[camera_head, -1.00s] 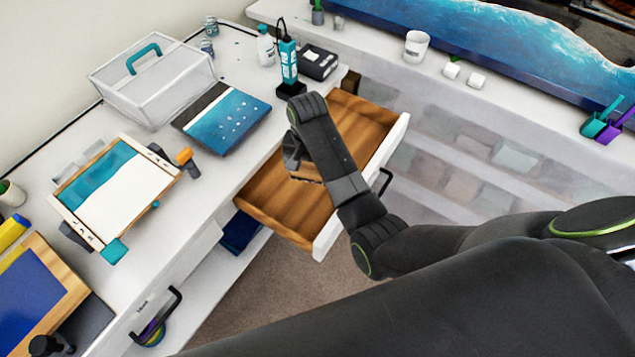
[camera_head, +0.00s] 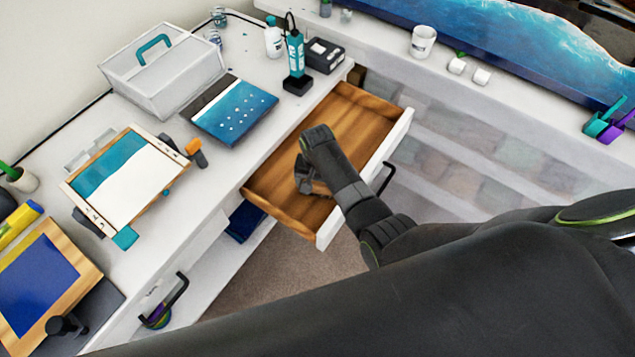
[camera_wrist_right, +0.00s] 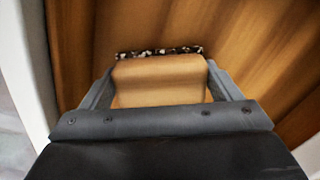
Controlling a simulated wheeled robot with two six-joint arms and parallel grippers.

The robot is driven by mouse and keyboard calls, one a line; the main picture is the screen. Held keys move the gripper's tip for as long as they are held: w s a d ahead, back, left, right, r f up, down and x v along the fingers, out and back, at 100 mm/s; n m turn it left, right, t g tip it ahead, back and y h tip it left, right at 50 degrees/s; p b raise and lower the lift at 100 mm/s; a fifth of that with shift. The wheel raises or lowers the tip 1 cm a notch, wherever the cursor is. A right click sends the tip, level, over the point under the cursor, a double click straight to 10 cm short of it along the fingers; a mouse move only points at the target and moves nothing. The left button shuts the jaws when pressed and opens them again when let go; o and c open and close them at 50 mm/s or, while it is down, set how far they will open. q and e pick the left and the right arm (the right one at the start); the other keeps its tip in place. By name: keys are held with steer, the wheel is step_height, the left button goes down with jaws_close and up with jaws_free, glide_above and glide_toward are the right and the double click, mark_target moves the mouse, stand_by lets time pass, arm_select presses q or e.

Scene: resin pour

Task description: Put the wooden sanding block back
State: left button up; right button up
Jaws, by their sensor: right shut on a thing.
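My right gripper (camera_head: 308,186) is inside the outline of the open wooden drawer (camera_head: 350,112), low over its floor. In the right wrist view it is shut on the wooden sanding block (camera_wrist_right: 158,80), which lies between the two fingers. The block is pale wood with a dark speckled strip along its far edge. The drawer floor (camera_wrist_right: 250,40) is close behind it. I cannot tell whether the block touches the floor. In the head view my gripper and arm hide most of the block. My left gripper is not in view.
The white drawer front (camera_head: 398,140) runs along the drawer's right side, with a dark handle (camera_head: 387,180). The visible drawer floor looks bare.

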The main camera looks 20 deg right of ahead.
mark_target(317, 183)
steer(key=shift+f, duration=0.15)
steer(key=o, duration=0.9)
steer(key=shift+f, duration=0.1)
step_height(317, 183, up, 12)
steer(key=shift+r, duration=0.2)
stand_by(0.4)
